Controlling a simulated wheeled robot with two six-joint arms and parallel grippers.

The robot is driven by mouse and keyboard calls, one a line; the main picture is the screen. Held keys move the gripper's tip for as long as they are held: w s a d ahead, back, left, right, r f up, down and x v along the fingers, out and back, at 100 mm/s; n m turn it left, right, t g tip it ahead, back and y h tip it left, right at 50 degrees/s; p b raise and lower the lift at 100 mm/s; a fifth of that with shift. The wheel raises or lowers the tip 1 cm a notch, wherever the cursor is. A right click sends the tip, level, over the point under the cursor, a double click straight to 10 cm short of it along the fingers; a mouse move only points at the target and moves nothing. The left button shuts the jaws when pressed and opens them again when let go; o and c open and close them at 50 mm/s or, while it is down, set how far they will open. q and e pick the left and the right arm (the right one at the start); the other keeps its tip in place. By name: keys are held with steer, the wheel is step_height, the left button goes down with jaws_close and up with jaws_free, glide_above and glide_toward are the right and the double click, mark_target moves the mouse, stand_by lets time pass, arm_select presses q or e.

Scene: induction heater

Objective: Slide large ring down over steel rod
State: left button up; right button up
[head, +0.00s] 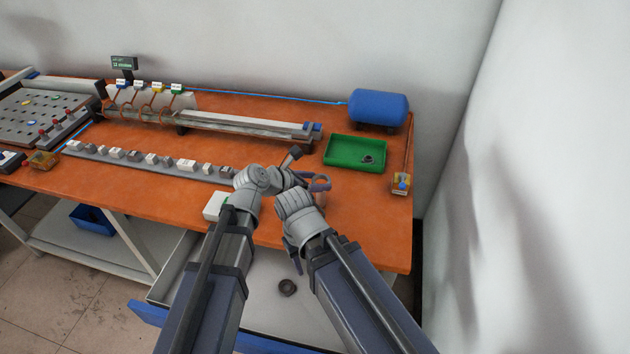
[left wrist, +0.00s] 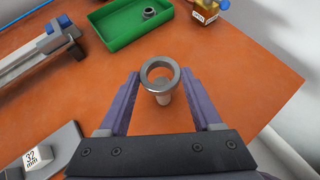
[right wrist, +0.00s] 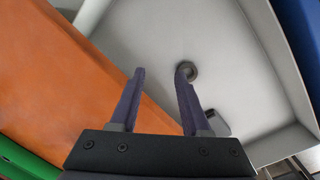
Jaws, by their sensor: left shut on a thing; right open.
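The large steel ring (left wrist: 160,75) is between the two fingers of my left gripper (left wrist: 161,80), which is shut on it above the orange table. In the head view the ring (head: 322,184) shows at the tips of my left gripper (head: 316,181). A pale, short upright piece (left wrist: 163,98) shows just below the ring; I cannot tell whether it is the steel rod or whether the ring touches it. My right gripper (right wrist: 160,72) is open and empty, pointing down over the open drawer. A dark ring (right wrist: 188,70) lies on the drawer floor near its right fingertip.
A green tray (head: 341,161) holding a small dark part (head: 367,159) stands behind, with a blue tank (head: 379,107) beyond. A row of labelled blocks (head: 187,165) lies to the left. The drawer floor (head: 262,305) is mostly clear. My arms are close together.

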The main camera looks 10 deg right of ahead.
arm_select(q)
steer(key=shift+f+b, duration=1.25)
steer(key=shift+f, duration=0.1)
steer(key=o, duration=1.6)
steer(key=p+v, duration=0.4)
steer(key=v, duration=0.3)
steer(key=shift+s+a+r, duration=0.2)
steer(key=shift+a, duration=0.1)
